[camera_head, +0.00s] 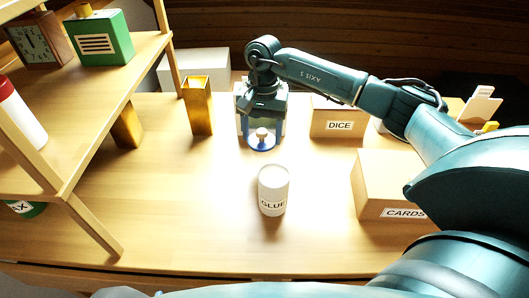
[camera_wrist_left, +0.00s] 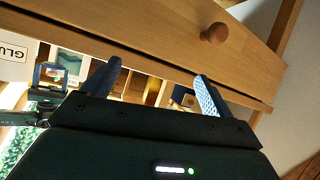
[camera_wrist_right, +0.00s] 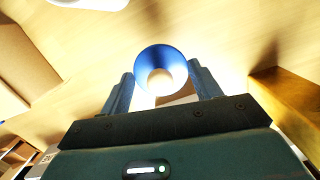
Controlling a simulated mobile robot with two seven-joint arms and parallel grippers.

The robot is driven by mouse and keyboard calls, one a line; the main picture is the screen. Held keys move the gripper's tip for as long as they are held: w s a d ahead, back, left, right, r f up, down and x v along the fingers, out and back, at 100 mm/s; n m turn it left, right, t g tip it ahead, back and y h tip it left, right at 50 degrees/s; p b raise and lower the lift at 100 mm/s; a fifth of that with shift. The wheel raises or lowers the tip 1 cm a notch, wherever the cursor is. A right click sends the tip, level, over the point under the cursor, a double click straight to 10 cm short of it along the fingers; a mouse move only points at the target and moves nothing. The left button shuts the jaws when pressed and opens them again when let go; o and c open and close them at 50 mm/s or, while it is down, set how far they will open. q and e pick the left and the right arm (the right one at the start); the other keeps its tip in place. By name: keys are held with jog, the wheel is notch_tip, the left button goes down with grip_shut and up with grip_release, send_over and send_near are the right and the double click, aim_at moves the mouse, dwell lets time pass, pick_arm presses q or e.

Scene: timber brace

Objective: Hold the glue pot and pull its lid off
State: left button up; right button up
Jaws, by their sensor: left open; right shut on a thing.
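The white glue pot (camera_head: 273,190), labelled GLUE, stands upright on the table in the head view. Part of it also shows at the left edge of the left wrist view (camera_wrist_left: 13,58). The blue lid (camera_head: 262,144) with its pale knob is behind the pot and apart from it. My right gripper (camera_head: 262,130) is shut on the lid; the right wrist view shows the round blue lid (camera_wrist_right: 161,60) between the fingers. My left gripper (camera_wrist_left: 157,72) is open and empty in front of the table's drawer front, away from the pot; the head view does not show it.
The DICE box (camera_head: 338,117) and CARDS box (camera_head: 385,180) are to the right. A wooden shelf (camera_head: 90,95) fills the left. A drawer knob (camera_wrist_left: 214,33) sticks out near my left gripper. Table left of the pot is clear.

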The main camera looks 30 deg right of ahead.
aim_at(263, 128)
jog(key=shift+f, duration=4.2)
jog(key=o, duration=1.1)
jog(key=shift+r+p, duration=0.25)
jog(key=shift+p, duration=0.05)
jog(key=r, duration=0.7)
jog(key=w+d+r+b, duration=0.1)
jog(key=r, duration=0.3)
jog(key=shift+w+r, duration=0.1)
jog(key=shift+r, duration=0.25)
